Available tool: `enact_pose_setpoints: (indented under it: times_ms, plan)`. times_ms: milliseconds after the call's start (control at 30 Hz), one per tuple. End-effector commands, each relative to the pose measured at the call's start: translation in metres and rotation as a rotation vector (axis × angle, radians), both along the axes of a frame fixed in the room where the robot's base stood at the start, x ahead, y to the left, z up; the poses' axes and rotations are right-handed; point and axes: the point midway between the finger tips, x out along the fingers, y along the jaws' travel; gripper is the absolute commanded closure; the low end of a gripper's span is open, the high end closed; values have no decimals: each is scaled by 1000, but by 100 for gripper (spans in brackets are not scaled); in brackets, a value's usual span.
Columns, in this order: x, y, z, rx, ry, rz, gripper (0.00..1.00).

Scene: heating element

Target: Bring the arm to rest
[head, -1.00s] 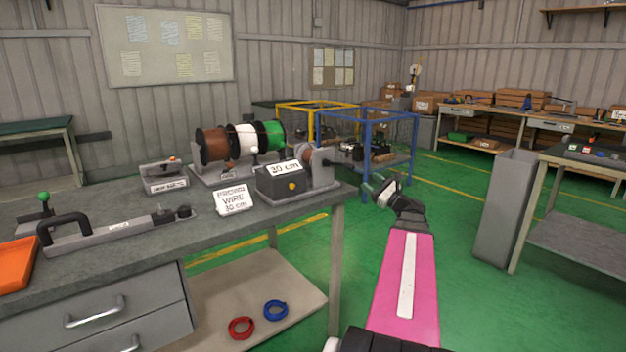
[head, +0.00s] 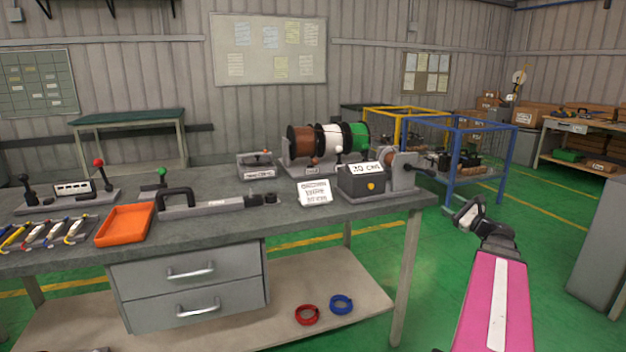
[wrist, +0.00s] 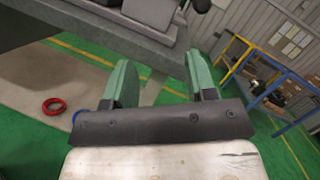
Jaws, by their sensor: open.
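My gripper (head: 466,210) is at the end of my pink arm, to the right of the workbench (head: 407,270) in the head view. It is above the green floor and apart from the bench. In the wrist view its two green fingers (wrist: 158,85) stand apart with nothing between them. The underside and edge of the bench equipment show beyond the fingers there.
The bench carries a wire-cutting box (head: 360,180), wire spools (head: 333,138), a sign (head: 313,193) and an orange tray (head: 125,224). Red (head: 307,315) and blue (head: 341,304) coils lie on its lower shelf. A blue frame (head: 506,165) stands behind my gripper. A grey bin (head: 603,245) is at right.

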Motion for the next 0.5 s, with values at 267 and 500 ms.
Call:
enact_pose_setpoints:
  times_ms: [267,500]
  plan:
    - [6,63,-48,-229,79,89,48]
    - [-5,149,-122,-605,157,270,48]
